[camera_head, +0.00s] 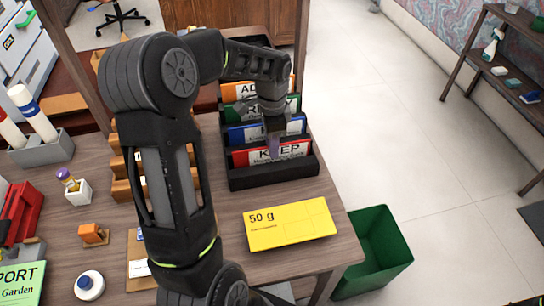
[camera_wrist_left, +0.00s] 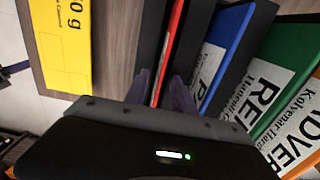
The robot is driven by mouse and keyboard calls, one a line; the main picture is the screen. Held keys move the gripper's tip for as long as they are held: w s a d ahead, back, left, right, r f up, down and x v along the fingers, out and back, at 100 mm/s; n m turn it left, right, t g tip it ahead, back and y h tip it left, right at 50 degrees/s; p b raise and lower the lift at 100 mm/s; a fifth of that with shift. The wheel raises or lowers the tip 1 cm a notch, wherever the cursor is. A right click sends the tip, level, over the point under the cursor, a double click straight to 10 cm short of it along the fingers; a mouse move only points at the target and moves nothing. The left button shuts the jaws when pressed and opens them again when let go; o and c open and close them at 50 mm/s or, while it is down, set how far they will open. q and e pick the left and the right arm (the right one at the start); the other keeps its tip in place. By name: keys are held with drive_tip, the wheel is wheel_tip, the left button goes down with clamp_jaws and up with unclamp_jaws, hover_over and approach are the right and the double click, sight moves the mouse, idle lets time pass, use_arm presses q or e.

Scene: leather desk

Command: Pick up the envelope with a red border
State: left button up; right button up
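The envelope with a red border (camera_head: 298,147) stands in the front slot of a black rack (camera_head: 272,177) on the desk. It has a white label reading "KEEP", partly covered by my gripper. In the left wrist view its thin red edge (camera_wrist_left: 171,40) runs up between the fingers. My left gripper (camera_head: 273,150) reaches down over this envelope from above. In the wrist view my left gripper (camera_wrist_left: 160,85) has one finger on each side of the red edge, with a visible gap, so it looks open around it. My right gripper is not in view.
Blue (camera_head: 240,134), green (camera_head: 290,106) and orange (camera_head: 232,91) envelopes stand behind in the same rack. A yellow "50 g" packet (camera_head: 291,225) lies in front of it. A green bin (camera_head: 378,245) stands right of the desk edge. Small items crowd the left side.

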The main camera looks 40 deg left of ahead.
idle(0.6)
use_arm(q)
clamp_jaws()
idle(1.2)
